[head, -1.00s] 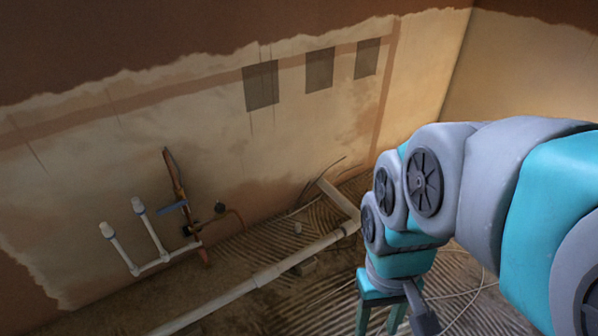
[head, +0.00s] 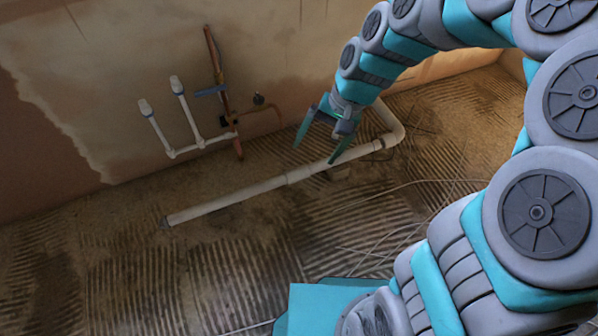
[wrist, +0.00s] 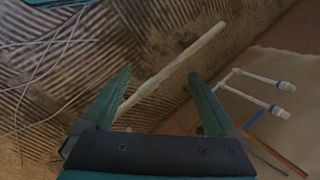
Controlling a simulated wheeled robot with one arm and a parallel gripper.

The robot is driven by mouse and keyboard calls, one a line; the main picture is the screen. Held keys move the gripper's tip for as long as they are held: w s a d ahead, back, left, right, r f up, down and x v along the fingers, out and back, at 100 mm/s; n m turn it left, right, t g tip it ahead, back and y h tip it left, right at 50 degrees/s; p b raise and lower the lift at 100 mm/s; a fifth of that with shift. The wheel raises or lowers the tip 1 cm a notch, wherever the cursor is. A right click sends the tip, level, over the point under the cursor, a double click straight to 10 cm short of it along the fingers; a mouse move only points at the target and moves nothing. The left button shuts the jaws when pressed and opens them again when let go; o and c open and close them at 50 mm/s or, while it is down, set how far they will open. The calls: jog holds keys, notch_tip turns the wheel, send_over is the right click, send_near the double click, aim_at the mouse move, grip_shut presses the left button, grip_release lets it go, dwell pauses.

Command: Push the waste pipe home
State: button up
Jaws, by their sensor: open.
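The white waste pipe (head: 240,193) lies along the ridged floor in the head view. It runs from a dark open end at the left, through a collar, to an elbow near the wall at the right. It also shows in the wrist view (wrist: 178,65), passing beyond and between the fingers. My gripper (head: 314,150) is open and empty, pointing down above the pipe's right half. In the wrist view its two teal fingers (wrist: 160,88) are spread wide. The gap between fingertips and pipe is hard to judge.
Two white capped upright pipes (head: 187,110) stand against the plastered wall, beside copper pipes (head: 218,75) with a blue-handled part. Thin pale cables (head: 400,187) lie loose on the floor. Floor at front left is clear.

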jog(key=w+a+f+m+y+b, duration=0.1)
jog(key=w+a+f+m, duration=0.1)
jog(key=w+f, duration=0.4)
jog(key=w+a+f+m+y+b, duration=0.1)
jog(key=w+a+f+m+b, duration=0.15)
jog(key=w+f, duration=0.4)
jog(key=m+t+b, duration=0.2)
jog(key=m, duration=0.3)
send_near(300, 172)
jog(key=shift+w+a+f+h, duration=0.15)
jog(key=shift+a+f+h, duration=0.05)
jog(key=shift+a+f, duration=0.35)
jog(key=shift+w+a+f+h, duration=0.15)
jog(key=shift+a+f+h, duration=0.05)
jog(key=shift+a+f, duration=0.35)
jog(key=shift+b+x, duration=0.85)
jog(key=shift+x, duration=3.05)
jog(key=shift+s+d, duration=0.1)
jog(key=shift+s, duration=0.05)
jog(key=shift+c, duration=0.3)
grip_shut()
